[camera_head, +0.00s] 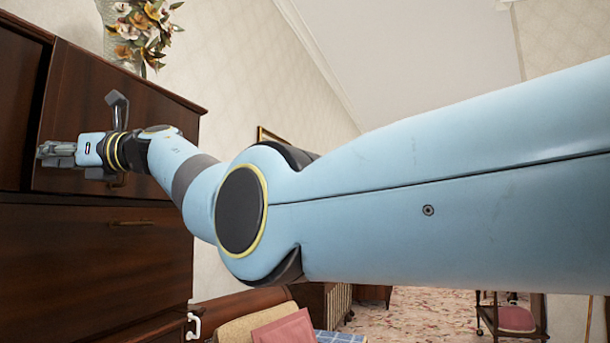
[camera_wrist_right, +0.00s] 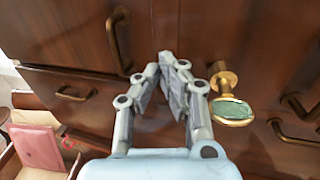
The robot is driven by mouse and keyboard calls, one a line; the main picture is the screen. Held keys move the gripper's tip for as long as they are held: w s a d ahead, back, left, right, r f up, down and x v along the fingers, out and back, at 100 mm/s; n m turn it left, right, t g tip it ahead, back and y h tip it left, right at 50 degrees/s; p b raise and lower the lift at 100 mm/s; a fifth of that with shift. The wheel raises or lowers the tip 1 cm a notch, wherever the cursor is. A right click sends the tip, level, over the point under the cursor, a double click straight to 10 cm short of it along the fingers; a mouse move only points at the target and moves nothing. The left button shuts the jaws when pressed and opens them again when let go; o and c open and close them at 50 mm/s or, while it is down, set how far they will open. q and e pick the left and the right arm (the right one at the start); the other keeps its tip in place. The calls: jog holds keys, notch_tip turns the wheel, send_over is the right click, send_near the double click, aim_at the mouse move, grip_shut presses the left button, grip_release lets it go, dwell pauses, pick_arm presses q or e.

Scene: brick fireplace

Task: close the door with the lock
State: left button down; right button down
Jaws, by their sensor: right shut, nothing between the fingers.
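A dark wood cabinet door (camera_head: 75,100) is at the upper left of the head view. In the right wrist view the wood front (camera_wrist_right: 60,28) fills most of the picture. A brass lock piece with a round green end (camera_wrist_right: 230,108) sticks out just right of my gripper. My right gripper (camera_head: 44,151) is in front of the door, its fingers together and empty. In the wrist view its fingertips (camera_wrist_right: 168,60) point at the wood, left of the lock piece and apart from it. I cannot tell whether they touch the wood or whether the door is ajar. My left gripper is out of view.
Brass handles (camera_wrist_right: 118,42) stick out left and right (camera_wrist_right: 292,132) of the fingers. A vase with flowers (camera_head: 135,35) stands on the cabinet. A pink cushion (camera_head: 285,328) is at the bottom; a small wheeled cart (camera_head: 515,318) stands at lower right. My right arm hides much of the room.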

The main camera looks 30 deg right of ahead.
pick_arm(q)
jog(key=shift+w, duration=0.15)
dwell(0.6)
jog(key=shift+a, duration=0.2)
